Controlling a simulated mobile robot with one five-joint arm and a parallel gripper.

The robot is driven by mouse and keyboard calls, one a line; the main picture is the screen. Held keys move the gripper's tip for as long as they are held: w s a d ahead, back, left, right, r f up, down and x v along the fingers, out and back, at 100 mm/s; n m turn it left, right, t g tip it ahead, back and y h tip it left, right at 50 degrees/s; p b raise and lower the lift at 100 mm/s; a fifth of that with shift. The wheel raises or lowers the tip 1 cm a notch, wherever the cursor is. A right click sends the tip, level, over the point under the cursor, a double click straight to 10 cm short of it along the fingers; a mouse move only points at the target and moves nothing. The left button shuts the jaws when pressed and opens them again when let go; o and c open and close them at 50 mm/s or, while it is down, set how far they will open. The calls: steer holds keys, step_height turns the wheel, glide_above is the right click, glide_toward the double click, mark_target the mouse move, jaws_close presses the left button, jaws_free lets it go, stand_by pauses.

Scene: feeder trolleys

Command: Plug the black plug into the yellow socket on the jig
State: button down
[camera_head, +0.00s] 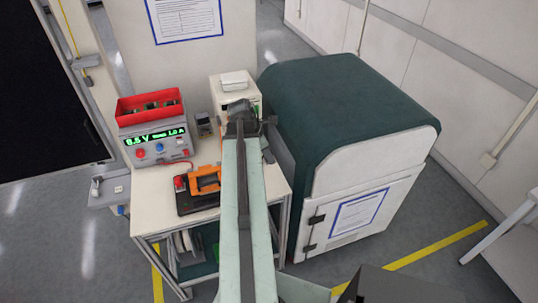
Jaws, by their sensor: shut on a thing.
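My gripper (240,110) is at the far end of my raised arm, in front of the white box at the back of the trolley top. It is shut on a small dark thing, most likely the black plug; its outline merges with the dark jaws. An orange fixture on a black base plate (187,207), probably the jig, lies near the front of the trolley top, left of my arm. My gripper is beyond it and to its right, apart from it. I cannot make out a yellow socket; my arm covers part of this area.
A grey power supply (157,145) with a lit green display and a red bin (149,98) on top stands at the left of the trolley top (152,182). A white box (226,93) stands at the back. A large green-topped cabinet (340,105) stands close on the right.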

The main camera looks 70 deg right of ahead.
steer(key=w+a, duration=0.8)
steer(key=shift+a, duration=0.35)
stand_by(0.4)
steer(key=shift+w, duration=0.1)
steer(key=shift+f, duration=0.1)
step_height(320, 180, down, 3)
steer(key=b, duration=0.3)
stand_by(0.4)
steer(key=f+b, duration=0.5)
steer(key=b, duration=0.1)
steer(key=shift+s+d+f, duration=0.25)
steer(key=shift+f, duration=0.15)
steer(key=shift+f+b, duration=0.6)
stand_by(1.6)
